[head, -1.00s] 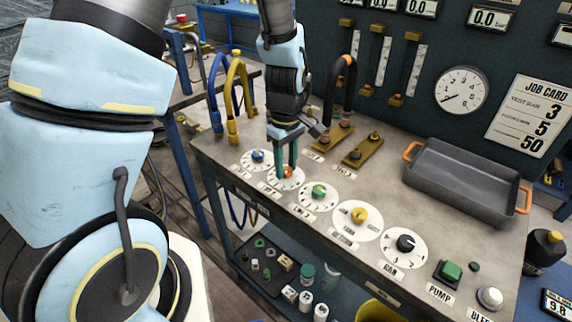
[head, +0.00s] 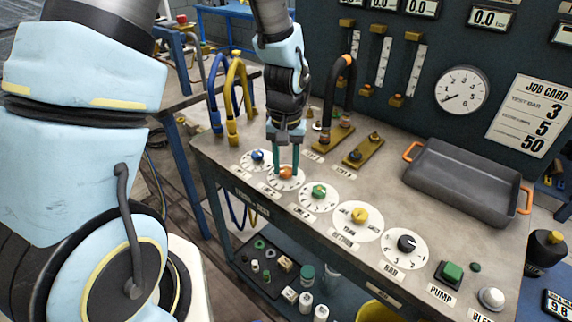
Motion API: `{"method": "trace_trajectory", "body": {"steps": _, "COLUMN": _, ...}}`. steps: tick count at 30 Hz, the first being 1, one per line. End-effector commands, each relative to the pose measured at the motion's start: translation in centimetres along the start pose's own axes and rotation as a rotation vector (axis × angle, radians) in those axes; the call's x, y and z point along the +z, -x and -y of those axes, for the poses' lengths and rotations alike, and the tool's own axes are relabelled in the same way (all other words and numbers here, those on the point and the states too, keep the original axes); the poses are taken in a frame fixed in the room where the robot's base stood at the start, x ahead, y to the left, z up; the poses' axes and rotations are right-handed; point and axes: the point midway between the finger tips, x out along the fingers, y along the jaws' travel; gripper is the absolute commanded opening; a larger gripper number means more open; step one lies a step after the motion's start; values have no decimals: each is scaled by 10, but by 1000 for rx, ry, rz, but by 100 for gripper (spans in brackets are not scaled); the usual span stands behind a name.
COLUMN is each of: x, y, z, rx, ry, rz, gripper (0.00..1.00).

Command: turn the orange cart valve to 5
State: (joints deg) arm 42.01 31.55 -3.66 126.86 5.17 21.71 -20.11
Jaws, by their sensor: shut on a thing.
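The orange valve knob (head: 286,173) sits on a round white dial (head: 274,184) on the cart top, second from the left in a row of dials. My gripper (head: 285,168) points down over it, with its green fingers shut on the knob from both sides. The fingers hide part of the knob and dial, and I cannot read the setting it points to. A job card (head: 530,117) at the right shows 3, 5 and 50.
A blue knob (head: 257,155) and a green knob (head: 319,192) stand close on either side. Beyond are a yellow knob (head: 359,215), a black knob (head: 406,243) and a green pump button (head: 452,271). Hoses (head: 340,95) rise behind, and a grey tray (head: 465,184) lies right.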

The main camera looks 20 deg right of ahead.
Motion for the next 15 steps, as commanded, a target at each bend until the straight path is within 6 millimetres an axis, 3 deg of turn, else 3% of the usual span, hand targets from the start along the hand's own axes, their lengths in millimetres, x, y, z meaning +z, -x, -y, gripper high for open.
{"method": "trace_trajectory", "body": {"steps": 15, "x": 0, "y": 1, "z": 0, "rx": 1, "ry": -481, "rz": 0, "gripper": 0}}
